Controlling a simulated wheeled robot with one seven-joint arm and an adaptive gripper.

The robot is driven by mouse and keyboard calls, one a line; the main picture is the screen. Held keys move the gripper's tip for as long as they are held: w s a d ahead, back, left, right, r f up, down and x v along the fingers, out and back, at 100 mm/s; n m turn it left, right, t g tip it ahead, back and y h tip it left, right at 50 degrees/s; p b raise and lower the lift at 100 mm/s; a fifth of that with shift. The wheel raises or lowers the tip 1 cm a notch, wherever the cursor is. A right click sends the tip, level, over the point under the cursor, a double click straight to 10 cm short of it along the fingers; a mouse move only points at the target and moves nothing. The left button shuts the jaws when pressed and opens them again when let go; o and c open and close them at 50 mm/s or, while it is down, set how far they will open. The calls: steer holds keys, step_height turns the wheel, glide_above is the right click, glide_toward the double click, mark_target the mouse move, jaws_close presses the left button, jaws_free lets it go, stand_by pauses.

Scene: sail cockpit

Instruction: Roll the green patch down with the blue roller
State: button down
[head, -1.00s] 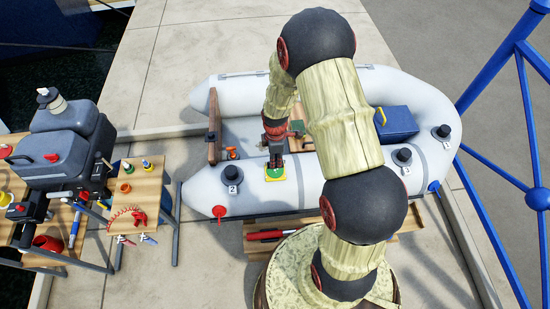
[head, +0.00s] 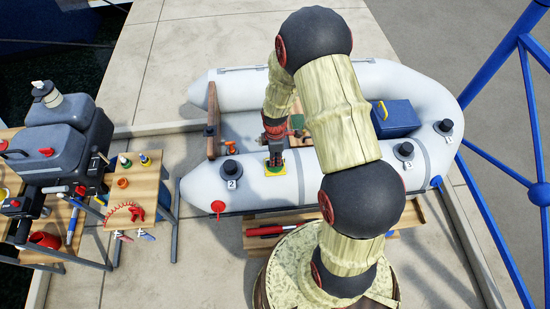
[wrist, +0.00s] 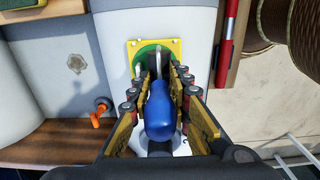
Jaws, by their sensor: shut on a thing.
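The blue roller (wrist: 160,108) is in my gripper (wrist: 158,82), its handle between the two shut fingers in the wrist view. Its metal frame reaches forward over the green patch (wrist: 147,51). The patch sits in a yellow square (wrist: 177,46) on the grey boat tube. In the head view, my gripper (head: 274,152) is over the yellow square (head: 276,172) and covers much of the patch. The roller's head is mostly hidden, and I cannot tell whether it touches the patch.
The grey inflatable boat (head: 330,187) has numbered black valves and a blue box (head: 394,119) on it. A wooden seat board (head: 212,120) lies left of my gripper. A red-handled tool (head: 268,230) lies below the tube. An outboard motor (head: 60,140) and small workbench (head: 140,190) stand left.

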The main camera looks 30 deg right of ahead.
steer(key=shift+f+b, duration=0.4)
steer(key=shift+f, duration=0.2)
stand_by(0.6)
steer(key=shift+s+d, duration=0.2)
steer(key=shift+d, duration=0.35)
steer(key=shift+w+a, duration=0.1)
steer(key=shift+a, duration=0.1)
stand_by(0.5)
steer(key=shift+w+a, duration=0.25)
steer(key=shift+a, duration=0.4)
steer(key=shift+w+a, duration=0.1)
steer(key=shift+a, duration=0.15)
steer(key=shift+d, duration=0.15)
steer(key=shift+s+d, duration=0.35)
steer(key=shift+d, duration=0.3)
steer(key=shift+a, duration=0.1)
stand_by(0.9)
steer(key=shift+w+a, duration=0.2)
steer(key=shift+a, duration=0.1)
